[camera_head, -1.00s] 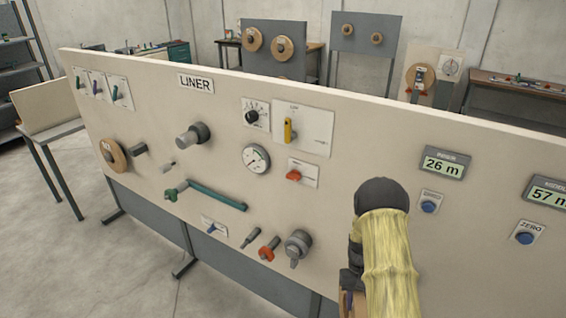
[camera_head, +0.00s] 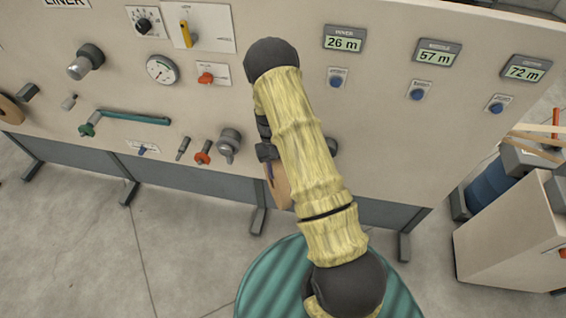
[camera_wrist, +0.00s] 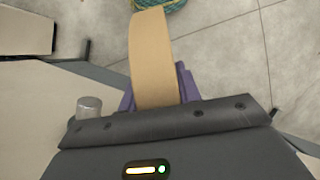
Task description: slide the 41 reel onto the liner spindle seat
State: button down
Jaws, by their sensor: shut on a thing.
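My gripper (camera_wrist: 156,90) is shut on a tan reel (camera_wrist: 153,50), seen edge-on between its purple fingers in the wrist view. In the head view the reel (camera_head: 280,186) shows partly behind my arm, low in front of the panel; its number cannot be read. The LINER label (camera_head: 66,2) is at the panel's upper left. Below it a grey spindle-like post (camera_head: 86,62) sticks out, empty. Another grey post (camera_head: 229,146) sits lower, left of my gripper. I cannot tell which is the spindle seat. The held reel is apart from both.
A green-handled lever (camera_head: 125,118), a gauge (camera_head: 162,69) and an orange knob (camera_head: 203,152) are on the panel. Another reel (camera_head: 10,110) is at the left edge. A cabinet (camera_head: 505,225) stands at right. A grey stub (camera_wrist: 89,107) shows beside my gripper in the wrist view.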

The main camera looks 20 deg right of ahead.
jog(key=a+r+p, duration=0.1)
jog(key=r, duration=0.1)
jog(key=a+r+p, duration=0.1)
jog(key=shift+s+a+r, duration=0.1)
jog(key=shift+a+r, duration=0.1)
jog(key=shift+r, duration=0.15)
jog(key=shift+d, duration=0.1)
